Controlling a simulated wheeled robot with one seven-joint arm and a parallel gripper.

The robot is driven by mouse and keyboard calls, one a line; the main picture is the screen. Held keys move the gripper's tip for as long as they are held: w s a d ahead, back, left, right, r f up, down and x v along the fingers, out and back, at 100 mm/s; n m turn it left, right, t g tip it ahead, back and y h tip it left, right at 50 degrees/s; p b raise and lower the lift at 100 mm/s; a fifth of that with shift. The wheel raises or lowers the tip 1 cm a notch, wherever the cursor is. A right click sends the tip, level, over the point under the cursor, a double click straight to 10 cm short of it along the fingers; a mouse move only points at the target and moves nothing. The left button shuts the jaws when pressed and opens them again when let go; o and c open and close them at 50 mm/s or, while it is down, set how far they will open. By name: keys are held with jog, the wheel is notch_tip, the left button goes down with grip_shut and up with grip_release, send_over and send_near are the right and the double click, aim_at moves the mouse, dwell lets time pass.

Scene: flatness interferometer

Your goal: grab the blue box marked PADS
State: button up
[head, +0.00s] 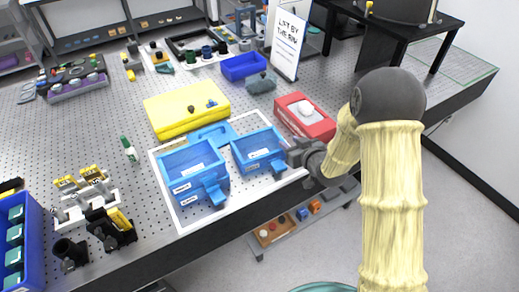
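The left blue box (208,185) is larger and has small white labels. The right blue box (255,152) also has a small label. The lettering is too small to read, so I cannot tell which is marked PADS. Each has a blue tab at its front right. My gripper (291,155), dark grey, is at the right side of the right box, close to its tab. I cannot tell whether it touches the box, and its fingers are too small to judge.
A yellow case (160,118) lies behind the boxes and a red box (318,124) stands right of them. A blue bin (243,66) and a standing sign (289,43) are farther back. Black clamps (105,232) and a blue crate (32,238) are at left.

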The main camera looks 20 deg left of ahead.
aim_at(280, 136)
jog(key=shift+p+x, duration=1.1)
jog(key=shift+x, duration=1.5)
jog(key=shift+s, duration=0.1)
grip_shut()
